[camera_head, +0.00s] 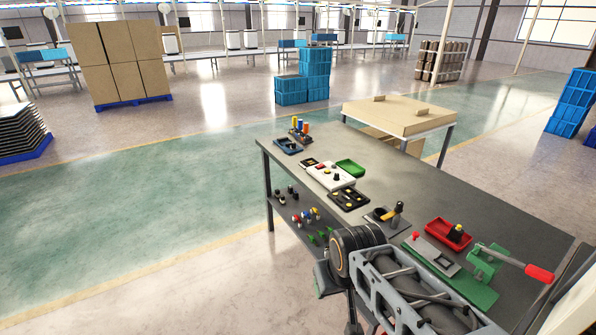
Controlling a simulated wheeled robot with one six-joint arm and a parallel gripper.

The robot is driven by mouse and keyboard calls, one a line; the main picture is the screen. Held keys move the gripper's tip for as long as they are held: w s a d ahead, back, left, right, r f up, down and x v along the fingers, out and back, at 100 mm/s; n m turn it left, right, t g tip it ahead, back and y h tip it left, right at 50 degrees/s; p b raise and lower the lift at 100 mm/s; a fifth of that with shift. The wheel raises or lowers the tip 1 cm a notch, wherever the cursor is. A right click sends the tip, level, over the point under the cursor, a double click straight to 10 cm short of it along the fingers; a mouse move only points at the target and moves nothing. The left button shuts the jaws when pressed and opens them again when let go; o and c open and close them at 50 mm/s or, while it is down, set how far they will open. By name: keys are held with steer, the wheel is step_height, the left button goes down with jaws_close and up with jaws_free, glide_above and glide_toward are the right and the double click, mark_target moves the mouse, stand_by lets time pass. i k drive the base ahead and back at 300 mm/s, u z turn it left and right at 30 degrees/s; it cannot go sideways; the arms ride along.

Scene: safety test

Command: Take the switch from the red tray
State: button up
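The red tray (437,232) lies on the grey workbench at the right, behind my arm in the picture. A small black switch with a yellow top (457,232) sits in the tray's right part. My arm crosses the lower middle of the view, in front of the bench. I cannot make out the fingers of my gripper, and the switch stands clear of my visible arm links.
A green fixture with a red-handled lever (538,273) stands right of the tray. A grey plate with a red button (432,254) lies in front. Left are a black-and-yellow tool (397,213), a white control box (330,175) and a green tray (350,168). Bare bench top lies behind the red tray.

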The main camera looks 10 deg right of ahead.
mark_target(456, 236)
steer(key=z, duration=1.25)
